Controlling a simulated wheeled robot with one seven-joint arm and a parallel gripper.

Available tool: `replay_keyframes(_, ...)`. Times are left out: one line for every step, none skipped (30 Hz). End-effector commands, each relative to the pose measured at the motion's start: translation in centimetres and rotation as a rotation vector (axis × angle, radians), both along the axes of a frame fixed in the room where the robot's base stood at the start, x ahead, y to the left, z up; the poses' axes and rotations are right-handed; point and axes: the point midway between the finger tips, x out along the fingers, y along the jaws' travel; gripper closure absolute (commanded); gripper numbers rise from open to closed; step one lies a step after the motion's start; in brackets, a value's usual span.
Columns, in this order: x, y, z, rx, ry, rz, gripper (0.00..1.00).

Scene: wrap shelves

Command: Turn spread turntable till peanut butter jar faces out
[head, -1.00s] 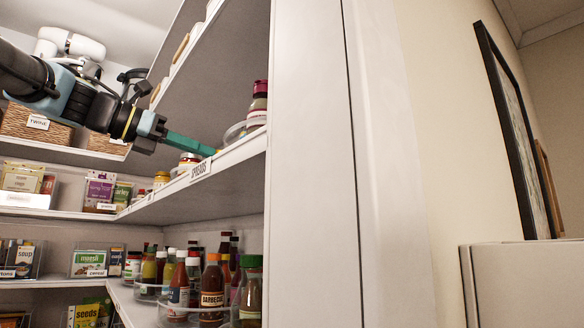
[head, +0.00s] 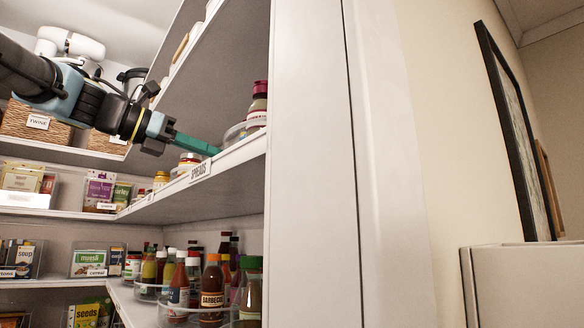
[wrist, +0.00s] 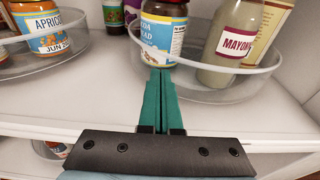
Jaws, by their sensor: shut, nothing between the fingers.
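The clear round spread turntable (wrist: 222,84) stands on the shelf in the wrist view. A jar with a blue and cream label, seemingly cocoa spread (wrist: 162,30), is at its front left, and a mayo bottle (wrist: 232,35) stands beside it. In the head view the turntable (head: 235,134) shows partly, with a red-capped bottle (head: 259,100). No peanut butter label is readable. My gripper (wrist: 160,76) is shut and empty, its teal fingertips at the turntable's front-left rim, below the cocoa jar; I cannot tell if they touch. It also shows in the head view (head: 214,150).
A second clear turntable (wrist: 50,62) with an apricot jar (wrist: 45,25) stands to the left. Sauce bottles (head: 211,290) stand on the shelf below. A white upright panel (head: 310,180) closes the right side.

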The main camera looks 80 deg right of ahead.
Motion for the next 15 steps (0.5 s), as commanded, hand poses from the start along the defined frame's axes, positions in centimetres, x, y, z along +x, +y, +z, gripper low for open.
replay_keyframes(-0.2,0.0,0.0,0.0,0.0,-0.001,1.0)
replay_keyframes(-0.2,0.0,0.0,0.0,0.0,-0.001,1.0)
replay_keyframes(-0.2,0.0,0.0,0.0,0.0,-0.001,1.0)
replay_keyframes(-0.2,0.0,0.0,0.0,0.0,-0.001,1.0)
replay_keyframes(-0.2,0.0,0.0,0.0,0.0,-0.001,1.0)
replay_keyframes(-0.2,0.1,0.0,0.0,-0.001,-0.001,1.0)
replay_keyframes(-0.2,0.2,0.0,0.0,-0.001,-0.001,1.0)
replay_keyframes(-0.3,0.3,0.0,0.0,-0.001,-0.001,1.0)
replay_keyframes(-0.3,0.4,0.0,0.0,-0.001,-0.001,1.0)
replay_keyframes(-0.4,0.6,0.0,-0.002,-0.001,-0.001,1.0)
replay_keyframes(-0.5,0.7,0.0,-0.002,-0.001,0.0,1.0)
replay_keyframes(-0.6,0.9,0.0,-0.002,-0.001,0.0,1.0)
replay_keyframes(-0.6,1.1,0.0,-0.002,-0.001,0.0,1.0)
replay_keyframes(-0.7,1.3,-0.1,-0.002,-0.001,-0.001,1.0)
replay_keyframes(-0.8,1.5,-0.1,0.0,-0.001,-0.001,1.0)
